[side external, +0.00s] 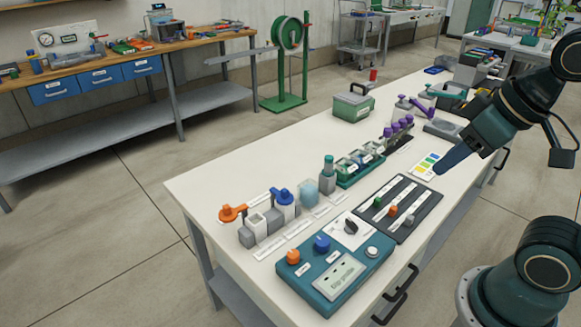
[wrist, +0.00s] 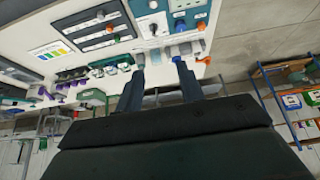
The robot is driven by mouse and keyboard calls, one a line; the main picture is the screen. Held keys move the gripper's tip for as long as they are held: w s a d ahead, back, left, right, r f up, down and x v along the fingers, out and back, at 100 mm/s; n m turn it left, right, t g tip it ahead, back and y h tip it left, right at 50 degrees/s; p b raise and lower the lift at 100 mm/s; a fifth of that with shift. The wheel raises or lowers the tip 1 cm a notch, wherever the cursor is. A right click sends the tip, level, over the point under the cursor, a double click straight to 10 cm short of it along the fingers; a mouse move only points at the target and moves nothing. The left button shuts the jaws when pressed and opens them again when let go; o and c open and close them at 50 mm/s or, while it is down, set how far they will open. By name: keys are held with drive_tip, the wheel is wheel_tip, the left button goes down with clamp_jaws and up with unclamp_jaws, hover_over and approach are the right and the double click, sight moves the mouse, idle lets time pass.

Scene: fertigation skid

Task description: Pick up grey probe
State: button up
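A dark tray (side external: 425,215) with three lanes lies near the table's front edge. Its lanes carry pale strips and small coloured ends: green (side external: 377,203), orange (side external: 393,211) and grey. The grey end (side external: 409,221), in the lane nearest the front edge, looks like the grey probe, but it is too small to be sure. The dark tray also shows at the top of the wrist view (wrist: 88,43). My gripper (side external: 440,170) is above the table, beyond the tray's far right end. In the wrist view its fingers (wrist: 159,65) are apart with nothing held between them.
A teal control box (side external: 335,278) and a dial panel (side external: 349,230) stand left of the tray. Behind are orange and blue valves, a grey bottle (side external: 328,180), a vial rack (side external: 360,166) and purple-topped items (side external: 397,130). A colour card (side external: 427,164) lies near my gripper.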

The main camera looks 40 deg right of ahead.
drive_tip(key=shift+o, duration=1.2)
drive_tip(key=n+g, duration=0.6)
drive_tip(key=n, duration=1.2)
hover_over(330, 157)
wheel_tip(330, 157, down, 12)
drive_tip(key=shift+f, duration=4.25)
drive_tip(key=shift+f, duration=0.1)
